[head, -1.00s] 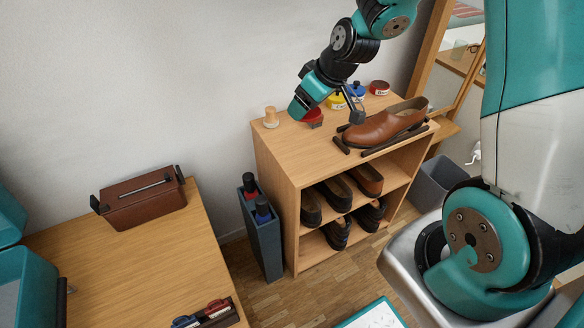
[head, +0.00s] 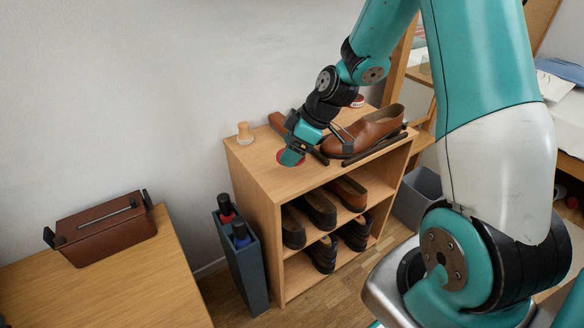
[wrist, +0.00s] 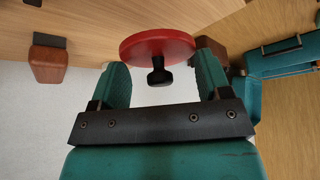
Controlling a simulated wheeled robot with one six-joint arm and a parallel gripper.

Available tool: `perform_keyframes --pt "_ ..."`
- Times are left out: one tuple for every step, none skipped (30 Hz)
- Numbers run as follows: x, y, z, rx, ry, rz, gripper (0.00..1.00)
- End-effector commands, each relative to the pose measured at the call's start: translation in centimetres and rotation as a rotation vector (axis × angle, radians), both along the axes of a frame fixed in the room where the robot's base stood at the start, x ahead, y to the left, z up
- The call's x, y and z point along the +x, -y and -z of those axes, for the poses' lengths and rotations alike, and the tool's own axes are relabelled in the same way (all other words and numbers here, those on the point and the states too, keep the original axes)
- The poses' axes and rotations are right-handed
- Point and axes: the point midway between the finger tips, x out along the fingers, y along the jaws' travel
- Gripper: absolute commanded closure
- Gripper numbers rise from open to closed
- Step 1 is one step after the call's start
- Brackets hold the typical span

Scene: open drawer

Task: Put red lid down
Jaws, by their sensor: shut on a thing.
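The red lid (head: 281,155) is a flat round disc just above or on the wooden top of the shoe cabinet (head: 262,172); I cannot tell if it touches. In the wrist view the red lid (wrist: 160,46) shows its black knob (wrist: 159,74) pointing towards my gripper. My gripper (head: 293,156) is low over the cabinet's near left part and partly covers the lid.
A brown shoe (head: 372,129) rests on a dark stand right of my gripper. A wooden knob-shaped piece (head: 245,132) stands at the back left corner. A brown-handled brush (head: 277,121) lies behind my gripper. Another red tin (head: 358,101) is at the back.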

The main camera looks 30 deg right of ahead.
Motion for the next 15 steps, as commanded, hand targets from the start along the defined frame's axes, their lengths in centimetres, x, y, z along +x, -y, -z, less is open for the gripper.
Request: perform_keyframes --pt "0.0 0.0 0.4 0.0 0.0 0.0 0.51" --pt "0.0 0.0 0.5 0.0 0.0 0.0 0.51" --pt "0.0 0.0 0.8 0.0 0.0 0.0 0.51" --pt "0.0 0.0 1.1 0.0 -0.001 0.0 0.51" --pt "0.0 0.0 1.4 0.0 -0.002 -0.001 0.51" --pt "0.0 0.0 1.9 0.0 -0.002 -0.001 0.51" --pt "-0.1 0.0 2.4 0.0 -0.002 0.0 0.51" --pt "-0.1 0.0 3.0 0.0 -0.003 0.001 0.51" --pt "-0.1 0.0 3.7 0.001 -0.004 0.0 0.51" --pt "0.0 0.0 4.1 0.001 -0.003 0.001 0.51" --pt "0.0 0.0 4.5 0.001 -0.002 0.0 0.51" --pt "0.0 0.0 4.8 0.0 -0.001 0.0 0.51" --pt "0.0 0.0 4.9 -0.001 -0.001 0.0 0.51" --pt "0.0 0.0 4.9 -0.002 0.0 0.0 0.51" --pt "0.0 0.0 4.8 -0.001 0.001 0.0 0.51"
